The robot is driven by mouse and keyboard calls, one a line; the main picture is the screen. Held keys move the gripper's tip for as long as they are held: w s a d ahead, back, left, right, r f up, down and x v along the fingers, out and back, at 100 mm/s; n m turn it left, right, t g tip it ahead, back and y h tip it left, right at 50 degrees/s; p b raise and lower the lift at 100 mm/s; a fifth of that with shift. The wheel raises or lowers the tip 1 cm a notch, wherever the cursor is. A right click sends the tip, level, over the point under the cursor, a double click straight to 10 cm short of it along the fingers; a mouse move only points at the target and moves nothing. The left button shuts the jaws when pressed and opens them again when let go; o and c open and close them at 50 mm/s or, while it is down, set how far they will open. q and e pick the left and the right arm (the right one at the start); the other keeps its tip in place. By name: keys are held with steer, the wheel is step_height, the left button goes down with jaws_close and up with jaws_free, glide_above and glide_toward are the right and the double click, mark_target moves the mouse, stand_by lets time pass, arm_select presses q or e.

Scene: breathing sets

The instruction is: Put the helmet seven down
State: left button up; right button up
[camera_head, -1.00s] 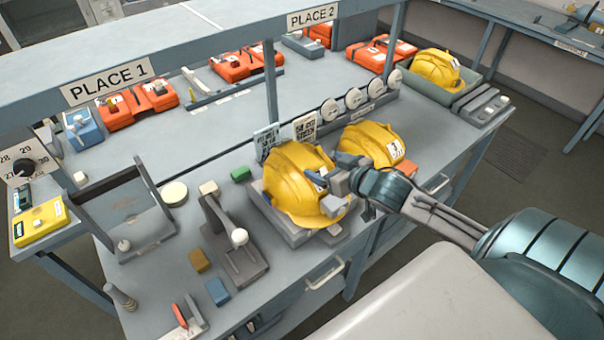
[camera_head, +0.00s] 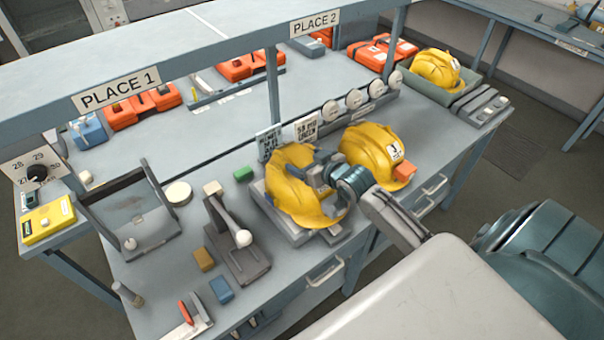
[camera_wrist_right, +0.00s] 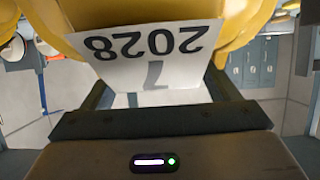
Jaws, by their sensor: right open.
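The helmet seven (camera_head: 291,203) is yellow and sits on a grey stand (camera_head: 262,198) near the front edge of the bench. In the right wrist view the same helmet (camera_wrist_right: 68,22) fills the top, with a white label (camera_wrist_right: 150,57) reading 7 and 2028 upside down. My right gripper (camera_head: 310,172) is open at the helmet's label side. Its fingers (camera_wrist_right: 158,92) lie on either side of the label; their tips are hidden behind it, so contact cannot be told. My left gripper is not in view.
A second yellow helmet (camera_head: 366,151) stands close on the right, with an orange block (camera_head: 404,173) by it. A third helmet (camera_head: 433,70) lies in a grey-green tray at the back right. A lever fixture (camera_head: 238,247) stands left of helmet seven. Several round gauges (camera_head: 352,98) line up behind.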

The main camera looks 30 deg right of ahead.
steer(key=shift+c, duration=0.4)
steer(key=c, duration=1.4)
jaws_close()
steer(key=shift+r, duration=0.2)
